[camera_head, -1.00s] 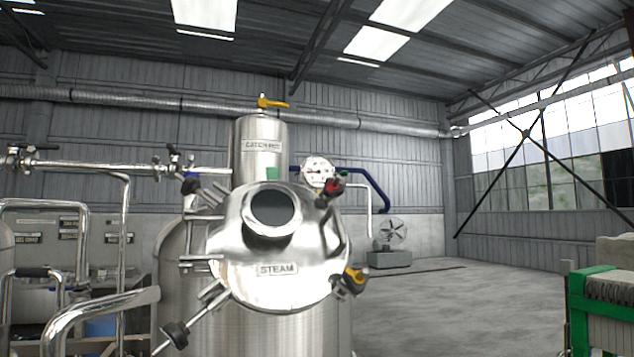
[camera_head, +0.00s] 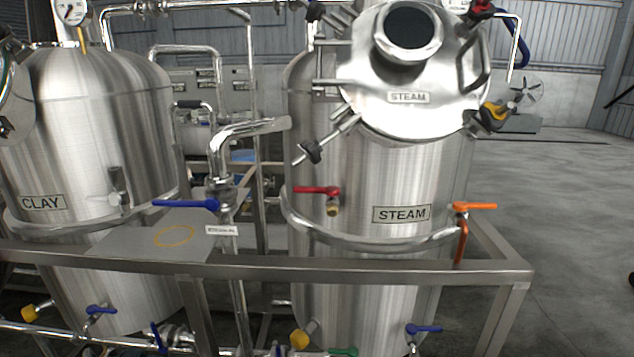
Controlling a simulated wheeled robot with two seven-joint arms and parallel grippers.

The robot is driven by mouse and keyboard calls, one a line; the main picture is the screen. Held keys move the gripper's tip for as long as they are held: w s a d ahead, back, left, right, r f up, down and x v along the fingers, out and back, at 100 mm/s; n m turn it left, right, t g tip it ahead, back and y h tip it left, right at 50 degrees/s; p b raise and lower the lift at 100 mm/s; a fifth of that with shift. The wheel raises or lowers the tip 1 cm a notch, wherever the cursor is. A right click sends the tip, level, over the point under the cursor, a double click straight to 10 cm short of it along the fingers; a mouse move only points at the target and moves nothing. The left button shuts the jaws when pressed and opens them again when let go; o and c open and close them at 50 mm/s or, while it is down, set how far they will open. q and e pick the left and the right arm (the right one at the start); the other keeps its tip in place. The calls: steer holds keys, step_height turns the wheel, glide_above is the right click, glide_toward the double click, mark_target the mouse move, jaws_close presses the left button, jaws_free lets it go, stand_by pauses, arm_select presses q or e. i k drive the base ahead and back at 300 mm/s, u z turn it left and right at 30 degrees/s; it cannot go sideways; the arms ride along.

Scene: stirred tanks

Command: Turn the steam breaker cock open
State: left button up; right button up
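The steel tank marked STEAM (camera_head: 345,248) stands right of centre behind a steel frame, its domed lid (camera_head: 408,115) tilted toward me. A red lever cock (camera_head: 317,190) sits on its front left, handle roughly horizontal, above a brass outlet. An orange lever cock (camera_head: 475,207) is at its right side, handle roughly horizontal, with an orange pipe below. A blue lever (camera_head: 187,204) lies horizontal on a pipe left of the tank, near a small label too small to read. No readable label names the breaker cock. Neither of my grippers is in view.
A steel frame rail (camera_head: 400,270) crosses in front of the tanks. A tank marked CLAY (camera_head: 110,150) stands at left. A flat plate (camera_head: 160,232) with a yellow ring lies between the tanks. Blue-handled valves (camera_head: 424,329) sit low. Open floor (camera_head: 575,230) lies at right.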

mark_target(311, 190)
steer(key=z, duration=0.55)
steer(key=k, duration=1.3)
steer(key=z, duration=0.7)
steer(key=i, duration=1.6)
steer(key=u, duration=0.6)
